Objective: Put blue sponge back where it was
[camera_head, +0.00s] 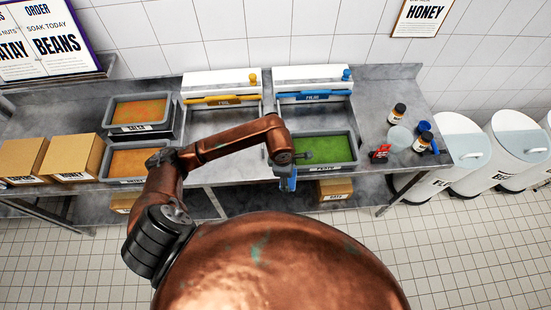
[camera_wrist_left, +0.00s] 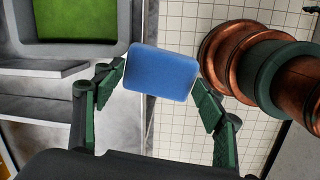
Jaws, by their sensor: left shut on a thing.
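The blue sponge (camera_wrist_left: 161,72) is a rounded block held between the two green-padded fingers of my left gripper (camera_wrist_left: 160,80) in the wrist view. In the head view my left gripper (camera_head: 287,178) hangs at the front edge of the counter (camera_head: 225,165), just in front of the tray of green contents (camera_head: 354,160). The wrist view shows floor tiles behind the sponge, and the green tray (camera_wrist_left: 40,43) at upper left. My right gripper is not in view.
Two trays with orange contents (camera_head: 105,118) and cardboard boxes (camera_head: 70,158) stand at the left of the counter. White dispensers with yellow (camera_head: 220,84) and blue (camera_head: 310,80) parts stand at the back. White bins (camera_head: 462,150) stand beyond.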

